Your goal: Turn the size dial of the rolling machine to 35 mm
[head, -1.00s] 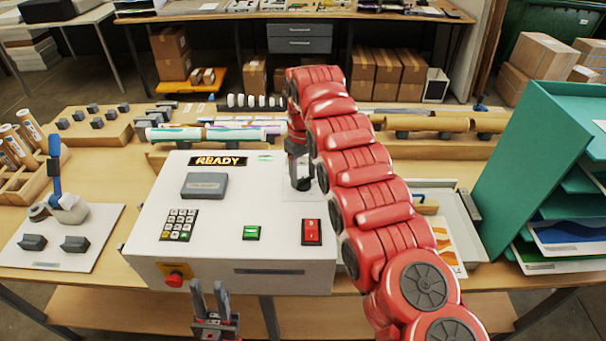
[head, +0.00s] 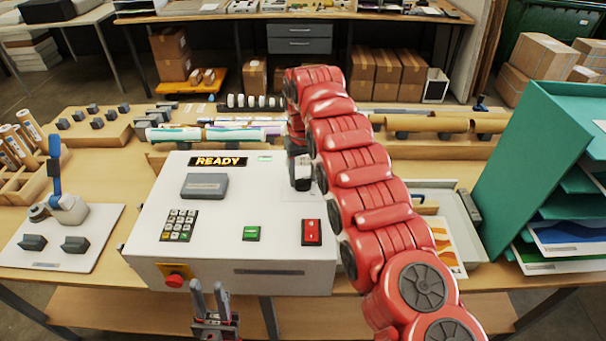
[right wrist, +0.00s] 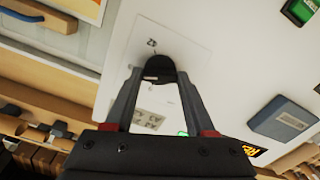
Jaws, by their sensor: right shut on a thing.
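The rolling machine (head: 150,225) is a white box on the table, with a lit READY display (head: 218,161). The black size dial (right wrist: 159,69) stands on a pale square plate with small printed marks, which I cannot read. My right gripper (right wrist: 158,78) reaches down over the machine's right rear part and is shut on the dial, one finger on each side. In the head view my right gripper (head: 301,178) and arm hide most of the dial and its plate. My left gripper (head: 210,289) is open and empty in front of the machine's front face.
The machine's top also bears a keypad (head: 179,225), a grey block (head: 204,186), a green button (head: 251,233) and a red switch (head: 311,232). A red knob (head: 175,280) is on its front. A green shelf (head: 530,150) stands at the right.

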